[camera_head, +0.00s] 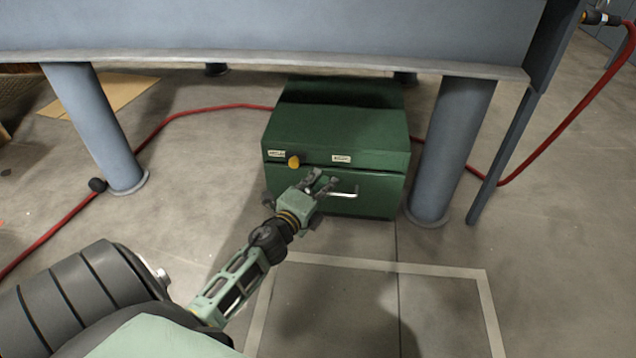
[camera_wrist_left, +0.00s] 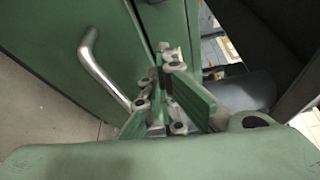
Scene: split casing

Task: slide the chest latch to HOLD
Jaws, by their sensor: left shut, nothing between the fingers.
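The green chest (camera_head: 340,128) stands on the floor under a grey bench. Its latch has a yellow knob (camera_head: 293,161) on the front face, just right of the left label (camera_head: 276,153) and left of the right label (camera_head: 341,158). The lettering is too small to read. A bent metal handle (camera_head: 342,194) sits lower on the front; it also shows in the left wrist view (camera_wrist_left: 98,68). My left gripper (camera_head: 322,181) is shut and empty, in front of the chest, below and right of the knob, close to the handle. Contact cannot be told. The knob is not identifiable in the wrist view.
The bench edge (camera_head: 290,60) overhangs the back of the chest. Thick grey legs (camera_head: 455,150) (camera_head: 95,125) stand on either side. A red hose (camera_head: 190,110) runs along the floor behind. The floor in front, with a pale taped outline (camera_head: 400,266), is clear.

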